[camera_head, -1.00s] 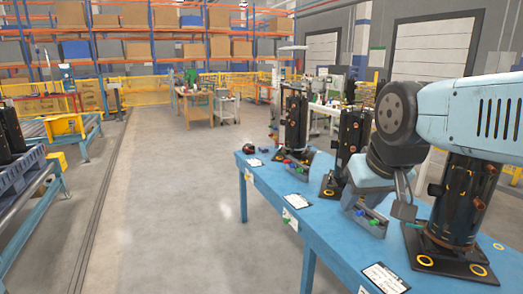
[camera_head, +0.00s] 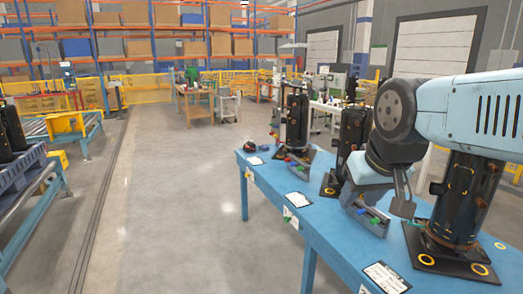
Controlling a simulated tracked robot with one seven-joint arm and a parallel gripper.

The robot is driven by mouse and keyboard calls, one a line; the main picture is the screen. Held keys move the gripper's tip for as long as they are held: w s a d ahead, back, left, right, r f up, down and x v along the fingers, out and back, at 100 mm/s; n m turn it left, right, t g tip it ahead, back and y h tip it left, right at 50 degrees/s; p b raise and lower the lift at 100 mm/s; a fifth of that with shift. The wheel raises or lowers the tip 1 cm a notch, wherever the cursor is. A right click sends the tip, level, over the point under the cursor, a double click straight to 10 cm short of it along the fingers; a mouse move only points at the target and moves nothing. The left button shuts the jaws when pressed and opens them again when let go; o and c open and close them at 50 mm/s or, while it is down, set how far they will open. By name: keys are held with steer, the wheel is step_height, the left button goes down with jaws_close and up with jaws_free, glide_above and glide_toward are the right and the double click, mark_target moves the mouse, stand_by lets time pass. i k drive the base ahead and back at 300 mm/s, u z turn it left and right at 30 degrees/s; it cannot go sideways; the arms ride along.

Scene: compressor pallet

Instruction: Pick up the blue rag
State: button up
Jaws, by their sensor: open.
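I cannot make out a blue rag in the head view. The blue table (camera_head: 330,240) runs along the right side and bears several black compressor units. My gripper (camera_head: 403,207) hangs below my light blue arm over the table, beside the nearest unit. It shows small and dark, and no object shows in it. My arm hides part of the table and the units behind it.
The nearest black compressor (camera_head: 462,205) stands on a dark base plate at the right. A grey tray (camera_head: 366,222) with coloured-handled items lies left of my gripper. A dark red-and-black object (camera_head: 250,147) is at the table's far end. Open floor (camera_head: 175,220) lies left.

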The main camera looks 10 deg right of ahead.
mark_target(263, 148)
steer(key=u, duration=0.45)
steer(key=i, duration=1.5)
steer(key=u, duration=0.5)
steer(key=i, duration=1.1)
steer(key=z, duration=0.35)
steer(key=i, duration=1.1)
steer(key=z, duration=0.9)
steer(key=i, duration=0.95)
steer(key=z, duration=0.5)
steer(key=k, duration=0.85)
